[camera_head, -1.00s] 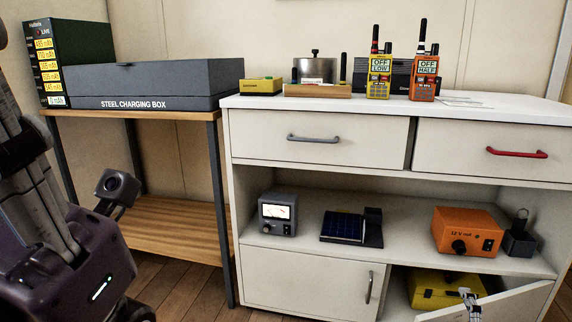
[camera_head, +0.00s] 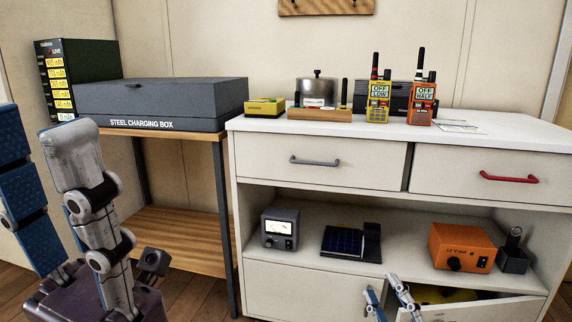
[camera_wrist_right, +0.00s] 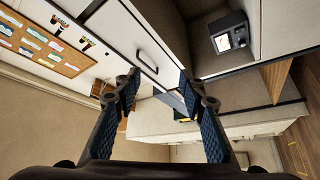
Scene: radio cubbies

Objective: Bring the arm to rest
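My right gripper (camera_head: 384,287) shows at the bottom of the head view, in front of the cabinet's lower part. Its two blue-padded fingers stand apart. In the right wrist view the same fingers (camera_wrist_right: 159,80) are spread with nothing held between them. Beyond them are the grey-handled drawer (camera_wrist_right: 128,38) and the meter box (camera_wrist_right: 230,36). My left gripper (camera_head: 42,118) stands large at the left edge of the head view, fingers upward and apart. It appears empty, and its arm is mostly out of view.
A white cabinet (camera_head: 310,279) fills the right side. Its lower right door (camera_head: 490,311) stands ajar, with a yellow case (camera_head: 458,295) partly hidden behind. Two radios (camera_head: 378,102) (camera_head: 421,103) stand on top. A steel charging box (camera_head: 165,100) sits on the side table (camera_head: 180,240).

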